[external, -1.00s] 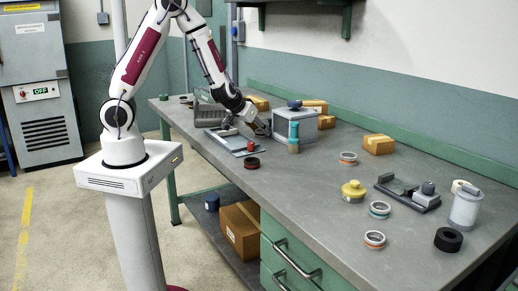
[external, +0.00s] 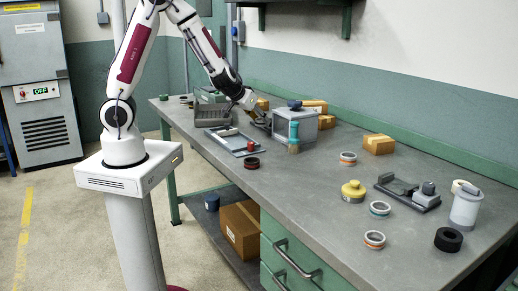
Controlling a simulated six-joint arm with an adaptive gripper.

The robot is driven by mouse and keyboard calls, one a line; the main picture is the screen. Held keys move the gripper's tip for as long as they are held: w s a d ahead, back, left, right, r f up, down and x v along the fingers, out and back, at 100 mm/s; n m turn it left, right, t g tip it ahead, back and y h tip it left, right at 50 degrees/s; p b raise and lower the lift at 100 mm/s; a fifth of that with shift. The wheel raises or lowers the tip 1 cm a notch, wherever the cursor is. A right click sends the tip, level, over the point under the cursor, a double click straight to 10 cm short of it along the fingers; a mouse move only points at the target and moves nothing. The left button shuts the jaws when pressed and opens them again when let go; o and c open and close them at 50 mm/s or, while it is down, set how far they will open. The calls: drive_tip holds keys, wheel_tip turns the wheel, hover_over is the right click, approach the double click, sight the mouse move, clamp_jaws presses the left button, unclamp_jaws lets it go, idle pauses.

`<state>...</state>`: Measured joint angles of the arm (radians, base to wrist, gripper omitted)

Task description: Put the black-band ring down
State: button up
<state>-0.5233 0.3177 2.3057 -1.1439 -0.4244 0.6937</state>
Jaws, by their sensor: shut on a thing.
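I cannot tell whether the ring touches the bench or the machine. A separate dark ring with a red inner edge (external: 252,163) lies flat on the bench near the front edge.
Other rings, a yellow pot (external: 353,191) and a black roll (external: 448,239) are further right.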

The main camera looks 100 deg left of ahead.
wheel_tip(320, 180, up, 13)
drive_tip(key=shift+r, duration=0.15)
idle(0.9)
drive_tip(key=shift+w, duration=0.1)
idle(0.9)
drive_tip(key=shift+m+t, duration=0.4)
drive_tip(key=shift+m, duration=0.2)
drive_tip(key=w, duration=0.4)
drive_tip(key=w+d, duration=0.1)
drive_tip(key=w, duration=0.4)
drive_tip(key=w+d, duration=0.1)
drive_tip(key=w, duration=0.3)
drive_tip(key=shift+w+r, duration=0.35)
drive_tip(key=shift+r, duration=0.05)
drive_tip(key=w+d+f+m+t+h, duration=0.1)
drive_tip(key=w+d+f, duration=0.1)
drive_tip(key=w+d, duration=0.7)
drive_tip(key=w+d+f+m, duration=0.15)
drive_tip(key=w+d, duration=0.35)
drive_tip(key=w, duration=0.7)
drive_tip(key=w+d+f, duration=0.2)
drive_tip(key=w+d, duration=0.1)
drive_tip(key=d, duration=0.2)
drive_tip(key=w+d+f+t+h, duration=0.1)
drive_tip(key=w+d+f, duration=0.2)
drive_tip(key=d, duration=0.3)
drive_tip(key=shift+w+m, duration=0.45)
drive_tip(key=shift+w, duration=0.25)
